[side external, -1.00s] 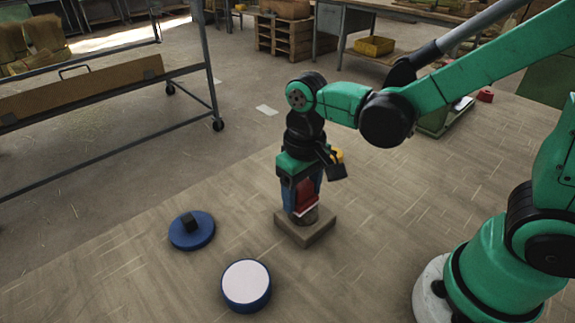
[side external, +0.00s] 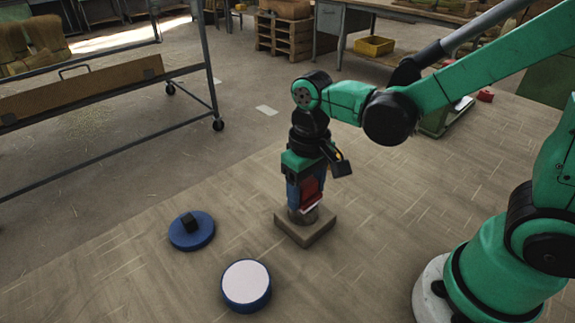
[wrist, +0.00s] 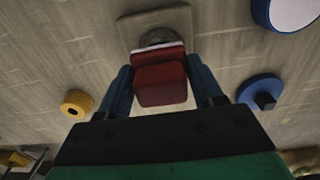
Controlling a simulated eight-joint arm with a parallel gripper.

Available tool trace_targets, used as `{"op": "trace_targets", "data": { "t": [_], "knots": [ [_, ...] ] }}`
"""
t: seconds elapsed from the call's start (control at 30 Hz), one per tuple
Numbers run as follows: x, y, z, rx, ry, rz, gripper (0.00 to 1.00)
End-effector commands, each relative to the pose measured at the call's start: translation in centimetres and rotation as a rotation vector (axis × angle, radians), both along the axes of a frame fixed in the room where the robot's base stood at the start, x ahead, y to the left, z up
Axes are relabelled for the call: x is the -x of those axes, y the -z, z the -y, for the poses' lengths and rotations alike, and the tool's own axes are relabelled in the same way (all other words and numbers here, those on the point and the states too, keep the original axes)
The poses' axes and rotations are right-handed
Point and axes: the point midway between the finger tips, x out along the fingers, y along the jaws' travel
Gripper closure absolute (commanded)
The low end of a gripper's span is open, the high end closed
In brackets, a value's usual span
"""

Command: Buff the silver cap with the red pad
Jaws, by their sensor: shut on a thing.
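My gripper (side external: 306,200) is shut on the red pad (side external: 310,189), above a square wooden block. In the wrist view the red pad (wrist: 161,82) sits between the two blue fingers, with a pale layer along its far edge. The silver cap (side external: 303,216) is a short grey round piece on top of the block (side external: 305,231). The pad's pale underside is at the cap's top and appears to touch it. The pad hides most of the cap in the wrist view, where only a dark grey rim (wrist: 157,37) shows.
A blue disc with a black knob (side external: 191,230) lies left of the block. A blue round piece with a white top (side external: 246,285) lies in front. A yellow ring (wrist: 76,103) shows in the wrist view. A wheeled rack (side external: 110,80) stands at the back left.

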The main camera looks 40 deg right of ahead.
Motion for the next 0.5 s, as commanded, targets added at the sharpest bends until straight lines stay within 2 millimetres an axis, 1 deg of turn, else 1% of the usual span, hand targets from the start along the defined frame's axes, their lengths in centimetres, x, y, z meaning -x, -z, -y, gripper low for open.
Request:
{"op": "trace_targets", "data": {
  "t": [0.17, 0.5],
  "knots": [
    [0.0, 0.0, 1.7, 0.001, 0.003, 0.000, 0.97],
    [0.0, 0.0, -1.4, 0.000, -0.005, 0.000, 0.97]
  ]
}}
